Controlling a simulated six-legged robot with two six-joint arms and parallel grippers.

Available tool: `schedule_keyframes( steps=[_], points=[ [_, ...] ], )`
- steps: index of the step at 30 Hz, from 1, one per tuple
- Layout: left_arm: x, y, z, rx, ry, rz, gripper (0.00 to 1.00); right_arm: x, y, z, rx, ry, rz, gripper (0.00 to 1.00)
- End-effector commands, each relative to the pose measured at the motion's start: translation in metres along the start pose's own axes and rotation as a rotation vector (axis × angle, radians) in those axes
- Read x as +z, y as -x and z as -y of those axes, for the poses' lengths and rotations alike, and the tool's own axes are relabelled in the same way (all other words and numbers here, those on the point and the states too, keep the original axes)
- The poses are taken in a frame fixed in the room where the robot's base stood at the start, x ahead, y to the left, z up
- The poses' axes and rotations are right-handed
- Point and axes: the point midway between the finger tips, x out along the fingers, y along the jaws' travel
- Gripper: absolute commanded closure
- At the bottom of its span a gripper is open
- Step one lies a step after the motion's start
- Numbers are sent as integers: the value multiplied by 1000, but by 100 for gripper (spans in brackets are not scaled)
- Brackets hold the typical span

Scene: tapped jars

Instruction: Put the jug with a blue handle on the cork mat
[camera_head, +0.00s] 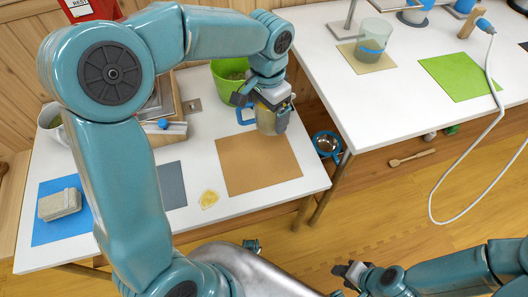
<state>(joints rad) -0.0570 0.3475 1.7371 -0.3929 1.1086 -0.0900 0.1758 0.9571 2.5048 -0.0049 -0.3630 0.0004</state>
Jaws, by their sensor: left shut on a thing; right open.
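The jug (267,122) is a pale see-through vessel with a blue handle (243,116) on its left side. My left gripper (272,101) is shut on the jug from above and covers its upper part. The jug is upright at the far edge of the brown cork mat (258,168) on the left table. I cannot tell whether its base touches the mat or hangs just above it. The rest of the mat is bare. My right gripper (348,272) is open and empty, low at the bottom of the view, away from the tables.
A green tub (228,80) stands just behind the jug. A grey mat (172,185), a yellow spill (209,199) and a grey block (60,204) on a blue mat (42,233) lie to the left. The right table holds a banded jar (374,37) and a green mat (458,77).

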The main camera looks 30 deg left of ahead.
Motion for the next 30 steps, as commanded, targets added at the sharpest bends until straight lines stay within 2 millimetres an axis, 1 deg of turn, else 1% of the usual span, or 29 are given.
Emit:
schedule_keyframes(
  steps=[1, 3, 6, 9, 12, 17, 24, 30],
  points=[
    [1, -20, 0, 1, 1, 5, 53, 0, -8, -3, 0, 0, 0, 57],
    [1, -41, 0, 1, 0, 4, 53, 0, -13, -5, 0, 0, 0, 57],
    [1, -68, 0, 1, 0, 4, 53, 0, -20, -7, 0, 0, 0, 57],
    [0, -89, 1, 0, 0, 2, 53, 0, -24, -9, 0, 0, 0, 57],
    [-1, -102, 1, 0, -1, 1, 53, 0, -27, -10, 0, 0, 0, 57],
    [-2, -112, 1, -1, -3, -1, 53, 0, -29, -10, 0, 0, 0, 57],
    [-1, -148, 1, 0, -3, 1, 53, -1, -39, -14, 0, 0, 0, 57],
    [-2, -149, 1, -1, -3, -2, 53, -1, -38, -14, 0, 0, 0, 57]
  ],
)
